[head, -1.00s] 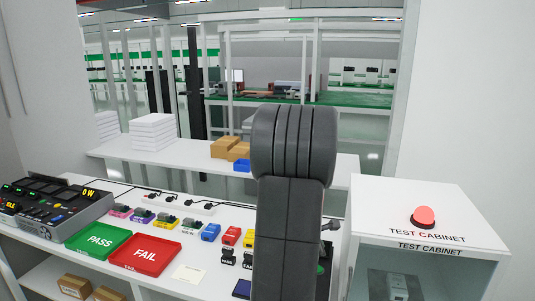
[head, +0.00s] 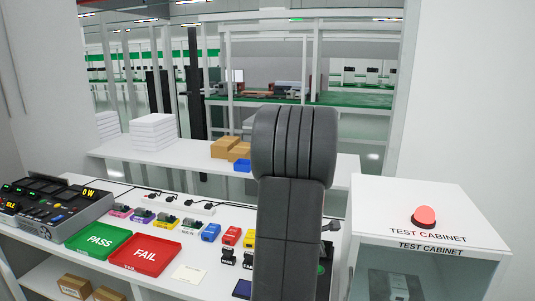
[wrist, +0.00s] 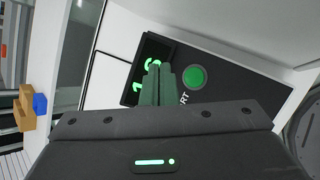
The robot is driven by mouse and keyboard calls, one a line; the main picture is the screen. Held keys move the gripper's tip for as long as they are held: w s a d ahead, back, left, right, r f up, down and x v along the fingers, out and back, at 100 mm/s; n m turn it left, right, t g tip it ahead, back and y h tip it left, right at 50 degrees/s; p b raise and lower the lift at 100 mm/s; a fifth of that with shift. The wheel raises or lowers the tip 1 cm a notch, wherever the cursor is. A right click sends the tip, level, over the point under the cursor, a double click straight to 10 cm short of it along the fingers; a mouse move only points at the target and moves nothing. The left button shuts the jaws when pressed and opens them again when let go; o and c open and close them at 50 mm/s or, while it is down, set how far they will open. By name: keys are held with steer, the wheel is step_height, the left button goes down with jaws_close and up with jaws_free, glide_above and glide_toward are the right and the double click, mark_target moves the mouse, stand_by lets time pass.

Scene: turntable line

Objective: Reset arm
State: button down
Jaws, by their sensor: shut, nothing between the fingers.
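My gripper (wrist: 157,84) shows in the wrist view with its two fingers together and nothing between them. It points toward a dark panel (wrist: 215,98) that carries a round green button (wrist: 194,76) and a small black display (wrist: 149,62) with green digits, partly covered by the fingers. The button lies just to the right of the fingertips in the picture; I cannot tell the gap in depth. In the head view my arm rises in the middle and hides the gripper and most of that panel.
The white test cabinet (head: 440,211) with a red button (head: 424,217) stands at the right. A green PASS tray (head: 98,241), a red FAIL tray (head: 152,254) and a control console (head: 50,210) are on the bench at left. Several small coloured parts sit behind the trays.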

step_height(320, 180, down, 3)
steer(key=shift+f+b, duration=0.2)
steer(key=shift+b, duration=1.05)
steer(key=shift+r+b, duration=0.2)
steer(key=shift+b, duration=0.35)
step_height(320, 180, up, 2)
steer(key=shift+p, duration=0.8)
steer(key=shift+f+b, duration=0.8)
steer(key=shift+f, duration=0.1)
steer(key=shift+r+p, duration=0.15)
steer(key=shift+p, duration=1)
